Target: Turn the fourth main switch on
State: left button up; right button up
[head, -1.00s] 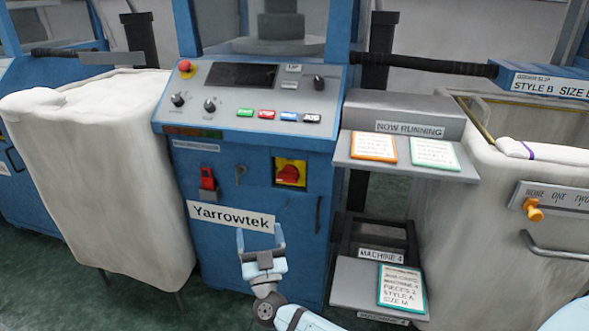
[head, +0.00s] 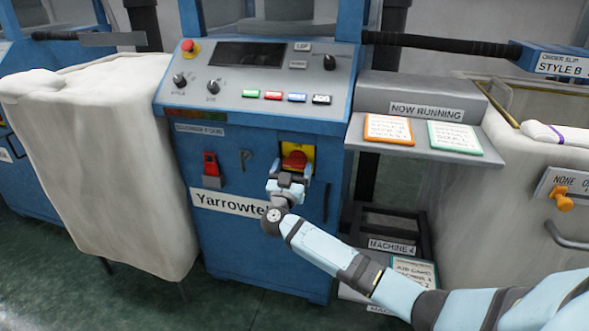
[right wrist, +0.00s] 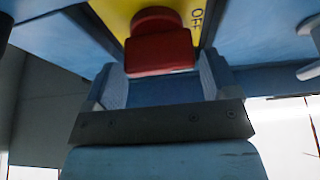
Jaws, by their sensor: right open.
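The main switch (head: 294,160) is a red rotary handle on a yellow plate, set in the blue front of the machine (head: 255,240) beside the "MACHINE 4" label. In the right wrist view the red handle (right wrist: 160,50) stands just beyond my fingers, with "OFF" readable on the yellow plate (right wrist: 197,20). My right gripper (head: 288,174) is right in front of the switch, just below its handle. Its fingers (right wrist: 158,85) are open, one on each side of the handle's lower end; I cannot tell whether they touch it. My left gripper is not in view.
A red padlock-like piece (head: 210,165) hangs left of the switch, near a key-shaped fitting (head: 245,158). A control panel (head: 260,85) with a red knob and coloured buttons is above. A card shelf (head: 410,140) stands to the right, a cloth-covered bin (head: 95,170) to the left.

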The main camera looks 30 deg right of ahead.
jog(key=shift+x, duration=1)
